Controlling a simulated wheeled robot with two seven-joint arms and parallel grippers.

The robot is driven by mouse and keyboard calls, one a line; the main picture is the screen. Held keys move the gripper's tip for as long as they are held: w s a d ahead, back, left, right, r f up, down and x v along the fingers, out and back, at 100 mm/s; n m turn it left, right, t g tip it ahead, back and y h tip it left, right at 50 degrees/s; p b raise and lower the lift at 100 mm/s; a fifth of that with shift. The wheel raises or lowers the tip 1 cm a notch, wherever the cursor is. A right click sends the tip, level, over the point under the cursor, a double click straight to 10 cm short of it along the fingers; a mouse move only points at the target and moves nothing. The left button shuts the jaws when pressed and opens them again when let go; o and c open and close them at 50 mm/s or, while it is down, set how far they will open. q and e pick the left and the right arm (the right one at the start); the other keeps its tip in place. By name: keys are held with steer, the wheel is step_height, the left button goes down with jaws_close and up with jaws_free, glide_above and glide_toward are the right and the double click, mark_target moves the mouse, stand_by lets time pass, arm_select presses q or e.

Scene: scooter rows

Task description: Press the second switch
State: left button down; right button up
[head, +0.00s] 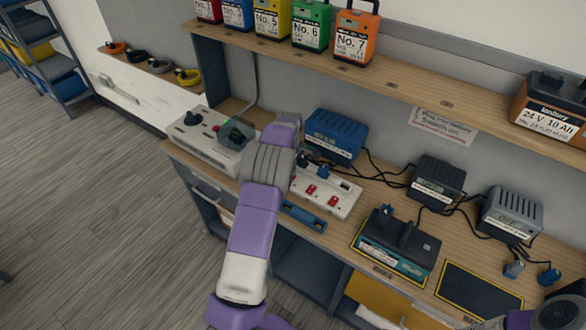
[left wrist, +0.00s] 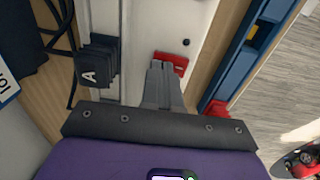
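The white power strip (head: 346,207) lies on the bench, with red rocker switches at its right part, one nearer (head: 333,202) and one further left (head: 311,188). My left arm reaches over the strip's left end and hides it; its fingers are hidden in the head view. In the left wrist view my left gripper (left wrist: 160,72) is shut and empty. Its fingertips overlap the left edge of a red switch (left wrist: 173,62); I cannot tell if they touch. A black plug marked A (left wrist: 95,68) sits in the strip beside them. The right gripper's fingers are out of view.
A blue charger (head: 335,136) stands behind the strip, a grey control box (head: 212,152) at its left. A blue bar (head: 303,217) lies in front. A shelf (head: 430,88) overhangs the bench.

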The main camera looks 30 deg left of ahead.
arm_select(q)
steer(key=shift+s+d+f, duration=0.2)
steer(key=shift+s+f, duration=0.05)
steer(key=shift+f, duration=0.2)
steer(key=shift+s, duration=0.45)
steer(key=shift+s+a, duration=0.1)
steer(key=shift+s, duration=0.15)
steer(key=shift+r, duration=0.2)
steer(key=shift+r+p, duration=0.25)
steer(key=shift+p, duration=0.2)
step_height(320, 180, up, 4)
steer(key=p, duration=0.3)
steer(key=shift+w, duration=0.1)
step_height(320, 180, up, 10)
steer(key=p, duration=0.1)
steer(key=shift+p, duration=0.4)
steer(key=shift+f, duration=0.1)
